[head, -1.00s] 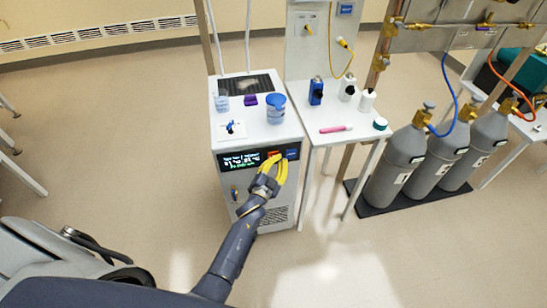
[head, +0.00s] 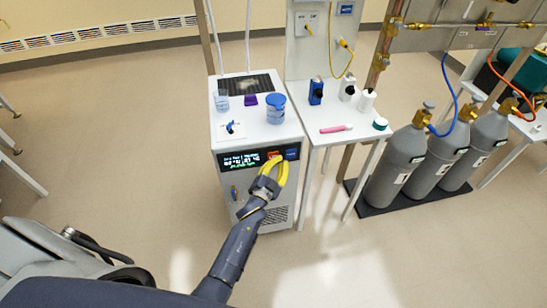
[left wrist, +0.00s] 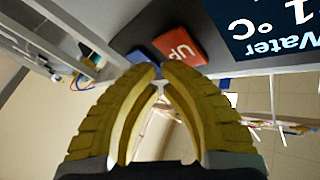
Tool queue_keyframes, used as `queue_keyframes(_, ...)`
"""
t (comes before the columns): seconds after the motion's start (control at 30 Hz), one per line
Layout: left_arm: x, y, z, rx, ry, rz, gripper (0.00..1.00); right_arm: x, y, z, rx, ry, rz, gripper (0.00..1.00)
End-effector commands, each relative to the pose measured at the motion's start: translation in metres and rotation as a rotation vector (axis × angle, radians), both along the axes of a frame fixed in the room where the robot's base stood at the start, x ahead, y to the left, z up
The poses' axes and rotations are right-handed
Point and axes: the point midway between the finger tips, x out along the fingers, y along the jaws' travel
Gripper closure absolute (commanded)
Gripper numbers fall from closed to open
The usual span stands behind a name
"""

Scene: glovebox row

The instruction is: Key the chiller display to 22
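The chiller (head: 228,190) is a white cabinet with a dark display (head: 238,160) on its upper front, its text too small to read there. An orange-red UP button (head: 273,155) and a blue button (head: 292,153) are right of the display. My left gripper (head: 278,162) has yellow fingers just below and in front of the buttons. In the left wrist view, the fingertips (left wrist: 161,70) are together and empty, close to the blue button (left wrist: 146,54) and the UP button (left wrist: 180,46). The display (left wrist: 275,28) appears upside down and cropped, showing "Water" and "1 °C". My right gripper is not in view.
A blue-lidded container (head: 275,110) and a small cup (head: 221,103) stand on the chiller top. A side table to the right holds a pink pen-like item (head: 336,129) and bottles. Grey gas cylinders (head: 400,160) stand farther right. Floor in front is clear.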

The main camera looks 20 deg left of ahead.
Motion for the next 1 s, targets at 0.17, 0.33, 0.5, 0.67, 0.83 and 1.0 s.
queue_keyframes(0.17,-0.005,-0.003,-0.001,0.0,0.001,0.0,1.0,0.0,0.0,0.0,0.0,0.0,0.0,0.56)
queue_keyframes(0.33,-0.005,-0.003,0.0,0.0,0.001,0.0,1.0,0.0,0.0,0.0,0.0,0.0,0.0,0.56)
queue_keyframes(0.5,-0.005,-0.003,0.0,0.0,0.001,0.0,1.0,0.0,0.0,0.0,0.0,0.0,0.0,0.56)
queue_keyframes(0.67,-0.01,-0.006,0.0,0.0,0.001,-0.001,1.0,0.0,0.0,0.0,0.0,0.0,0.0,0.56)
queue_keyframes(0.83,-0.021,-0.013,-0.001,0.0,0.002,-0.001,1.0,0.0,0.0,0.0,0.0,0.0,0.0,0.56)
queue_keyframes(1.0,-0.033,-0.021,-0.001,-0.001,0.001,0.0,1.0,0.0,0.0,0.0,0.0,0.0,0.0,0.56)
